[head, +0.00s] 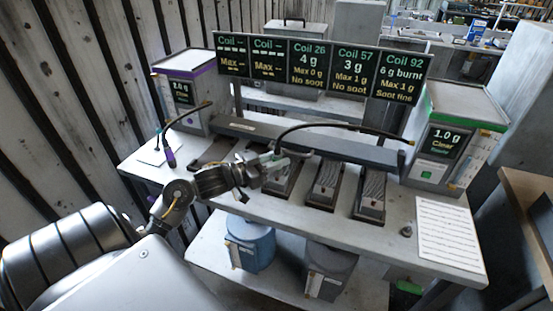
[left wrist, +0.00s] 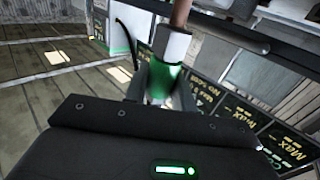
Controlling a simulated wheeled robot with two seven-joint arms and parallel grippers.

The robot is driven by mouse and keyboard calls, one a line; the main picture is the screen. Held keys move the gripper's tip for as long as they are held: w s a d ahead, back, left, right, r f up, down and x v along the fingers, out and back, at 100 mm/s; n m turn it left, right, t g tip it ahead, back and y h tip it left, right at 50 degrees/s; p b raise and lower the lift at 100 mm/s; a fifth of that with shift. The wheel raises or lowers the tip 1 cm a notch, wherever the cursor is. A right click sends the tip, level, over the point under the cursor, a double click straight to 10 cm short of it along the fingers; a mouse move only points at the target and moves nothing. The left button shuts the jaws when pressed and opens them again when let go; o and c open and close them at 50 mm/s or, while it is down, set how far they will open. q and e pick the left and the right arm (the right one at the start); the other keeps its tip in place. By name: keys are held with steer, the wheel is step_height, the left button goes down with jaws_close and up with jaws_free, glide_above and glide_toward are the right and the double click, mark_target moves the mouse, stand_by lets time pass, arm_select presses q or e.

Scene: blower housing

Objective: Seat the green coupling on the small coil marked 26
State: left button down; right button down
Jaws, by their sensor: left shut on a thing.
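The green coupling (left wrist: 163,74), with a white collar and a brownish stem above it, sits between the fingers of my left gripper (head: 276,163) in the left wrist view. The gripper is shut on it. In the head view the gripper is over the bench, in front of the third coil bay from the left (head: 284,184), below the screen reading Coil 26 (head: 311,66). The gripper partly covers that bay, so its coil top and any contact with the coupling cannot be made out. My right gripper is not in view.
A black hose (head: 335,127) arches from the green-trimmed unit (head: 457,140) to the gripper. A purple-ended hose (head: 170,157) hangs at left by the purple-trimmed unit (head: 184,88). Two more coils (head: 325,183) (head: 370,196) stand to the right. A paper sheet (head: 447,234) lies at the bench's right.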

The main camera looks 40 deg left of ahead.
arm_select(q)
steer(key=shift+f+b, duration=0.5)
steer(key=shift+f, duration=0.5)
steer(key=c, duration=1.1)
jaws_free()
steer(key=b+v, duration=0.1)
steer(key=v, duration=0.9)
steer(key=shift+s+a+b, duration=0.15)
steer(key=shift+s+b, duration=0.15)
steer(key=shift+s, duration=0.1)
